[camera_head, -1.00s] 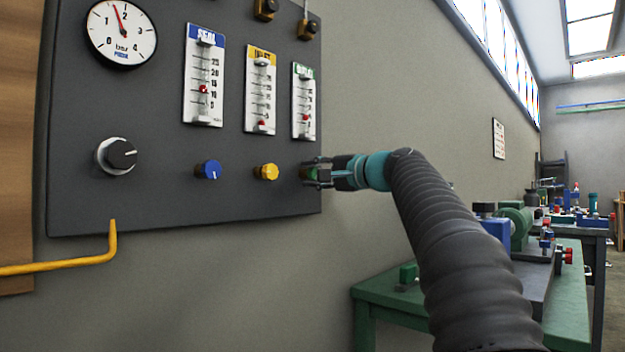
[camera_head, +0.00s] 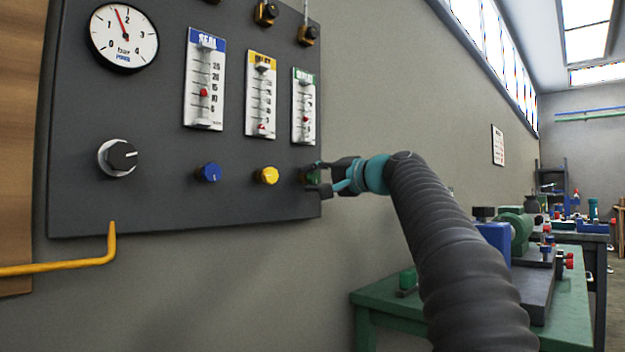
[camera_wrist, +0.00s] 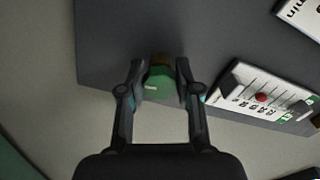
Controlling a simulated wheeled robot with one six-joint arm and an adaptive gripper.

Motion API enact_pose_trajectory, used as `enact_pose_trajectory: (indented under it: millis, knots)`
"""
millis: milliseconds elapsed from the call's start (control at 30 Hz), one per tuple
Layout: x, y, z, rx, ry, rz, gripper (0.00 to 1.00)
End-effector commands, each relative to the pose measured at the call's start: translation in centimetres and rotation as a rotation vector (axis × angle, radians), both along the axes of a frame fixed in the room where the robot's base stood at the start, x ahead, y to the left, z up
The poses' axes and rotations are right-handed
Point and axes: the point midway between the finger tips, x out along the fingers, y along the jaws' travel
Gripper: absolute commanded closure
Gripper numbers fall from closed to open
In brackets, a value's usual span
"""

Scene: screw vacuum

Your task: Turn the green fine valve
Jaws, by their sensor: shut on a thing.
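The green fine valve (camera_head: 312,176) is a small round knob at the lower right edge of the dark panel (camera_head: 160,205), partly hidden by my fingers in the head view. In the wrist view the green knob (camera_wrist: 161,86) sits between my two fingers, with a pale mark on its face and a brass-coloured base behind it. My gripper (camera_head: 320,178) is shut on the knob, one finger on each side; its fingertips also show in the wrist view (camera_wrist: 160,72). The green-labelled flow gauge (camera_head: 305,105) above has its red float in the lower part.
The yellow knob (camera_head: 267,175), blue knob (camera_head: 209,172) and large black knob (camera_head: 121,157) lie to the left. A round pressure dial (camera_head: 124,36) is above. A yellow pipe (camera_head: 60,265) runs below. A green bench (camera_head: 375,300) with equipment stands lower right.

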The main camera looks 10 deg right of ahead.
Motion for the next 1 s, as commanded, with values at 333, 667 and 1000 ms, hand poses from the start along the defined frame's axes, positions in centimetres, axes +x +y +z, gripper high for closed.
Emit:
enact_pose_trajectory:
  millis: [333,667,1000]
  knots:
    - [0.0,0.1,-0.1,-0.001,0.003,0.002,0.41]
    - [-1.8,-1.3,0.0,0.000,0.001,-0.003,0.41]
    - [-7.2,-5.3,-0.1,0.000,0.003,-0.003,0.41]
